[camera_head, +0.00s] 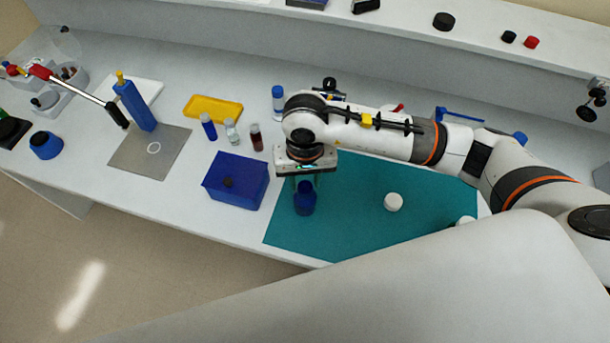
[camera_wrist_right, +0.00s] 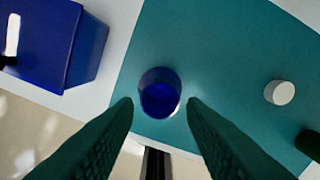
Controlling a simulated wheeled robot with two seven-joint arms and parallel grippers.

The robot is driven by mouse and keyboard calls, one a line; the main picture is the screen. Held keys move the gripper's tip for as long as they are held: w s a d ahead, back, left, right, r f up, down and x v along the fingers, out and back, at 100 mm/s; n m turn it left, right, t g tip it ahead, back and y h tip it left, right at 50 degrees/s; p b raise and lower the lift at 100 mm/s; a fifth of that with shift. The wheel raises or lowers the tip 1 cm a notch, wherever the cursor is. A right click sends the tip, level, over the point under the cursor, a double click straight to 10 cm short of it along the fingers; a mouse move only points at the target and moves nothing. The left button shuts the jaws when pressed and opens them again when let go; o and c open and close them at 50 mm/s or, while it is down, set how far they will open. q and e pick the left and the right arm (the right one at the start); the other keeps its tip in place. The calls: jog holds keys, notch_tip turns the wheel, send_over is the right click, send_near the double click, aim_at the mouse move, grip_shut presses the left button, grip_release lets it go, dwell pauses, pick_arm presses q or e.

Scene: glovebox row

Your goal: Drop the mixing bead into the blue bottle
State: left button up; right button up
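The blue bottle (camera_head: 305,202) stands upright near the left part of the teal mat. In the right wrist view it (camera_wrist_right: 160,94) is seen from above, its round mouth open upward and its inside dark blue. My right gripper (camera_head: 303,178) hangs just above the bottle. In the wrist view its fingers (camera_wrist_right: 159,104) are spread apart with nothing visible between them, and the bottle shows beyond the gap. I cannot make out a mixing bead in the gripper or inside the bottle. My left gripper is not in view.
The teal mat (camera_head: 348,228) also bears a white round piece (camera_head: 393,202). A blue box (camera_head: 237,182) stands left of the mat. Behind it are small vials (camera_head: 231,132) and a yellow tray (camera_head: 213,109). A blue block (camera_head: 135,106) stands on a grey plate farther left.

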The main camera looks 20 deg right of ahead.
jog(key=shift+r, duration=0.1)
notch_tip(320, 180, up, 12)
jog(key=b, duration=0.2)
jog(key=shift+b, duration=0.3)
dwell(0.5)
